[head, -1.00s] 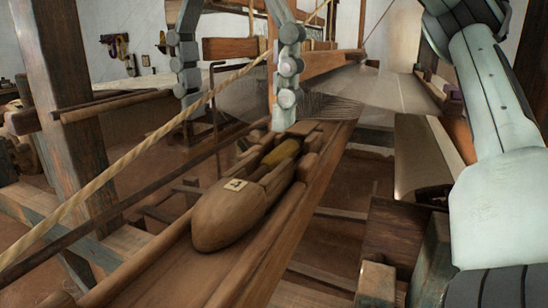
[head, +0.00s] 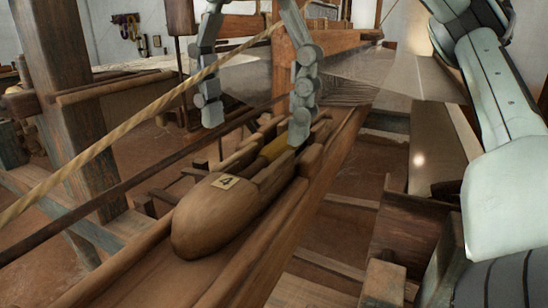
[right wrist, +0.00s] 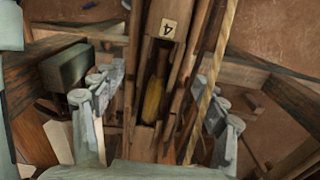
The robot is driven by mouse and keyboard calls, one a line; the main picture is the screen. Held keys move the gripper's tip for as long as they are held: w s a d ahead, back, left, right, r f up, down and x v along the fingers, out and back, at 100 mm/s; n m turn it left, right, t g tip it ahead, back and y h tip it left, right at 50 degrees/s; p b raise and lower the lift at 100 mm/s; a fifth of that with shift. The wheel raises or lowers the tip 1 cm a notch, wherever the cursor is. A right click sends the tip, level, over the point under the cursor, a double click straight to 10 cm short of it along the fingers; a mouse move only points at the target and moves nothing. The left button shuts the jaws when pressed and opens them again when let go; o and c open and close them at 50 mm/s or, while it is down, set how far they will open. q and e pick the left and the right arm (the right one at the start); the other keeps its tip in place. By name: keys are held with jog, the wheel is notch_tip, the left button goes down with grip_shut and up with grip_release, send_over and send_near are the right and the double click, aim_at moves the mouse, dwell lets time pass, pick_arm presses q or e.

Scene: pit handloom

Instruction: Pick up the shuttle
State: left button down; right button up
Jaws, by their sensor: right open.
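The wooden shuttle (head: 215,214) has a rounded nose, a pale label marked 4 and a yellow bobbin in its hollow. It lies lengthwise on the sloping wooden beam (head: 250,270) in the head view. My right gripper (head: 255,125) is open above its far part, one finger on each side of the bobbin. The finger on the right hides a bit of the shuttle's side. In the right wrist view the shuttle (right wrist: 165,60) runs between the spread fingers of the gripper (right wrist: 158,102), with clear gaps. I cannot tell if a finger touches it. My left gripper is not seen.
A slanting rope (head: 120,130) crosses close to the finger on the left. A dark rod (head: 90,205) runs beside the beam. Stretched warp threads (head: 350,85) lie behind. A thick wooden post (head: 75,110) stands at left.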

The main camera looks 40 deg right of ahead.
aim_at(253, 165)
jog(key=shift+w+d+f, duration=0.1)
jog(key=shift+w+f, duration=0.05)
jog(key=shift+f, duration=2.05)
jog(key=shift+c, duration=0.2)
jog(key=c, duration=1.4)
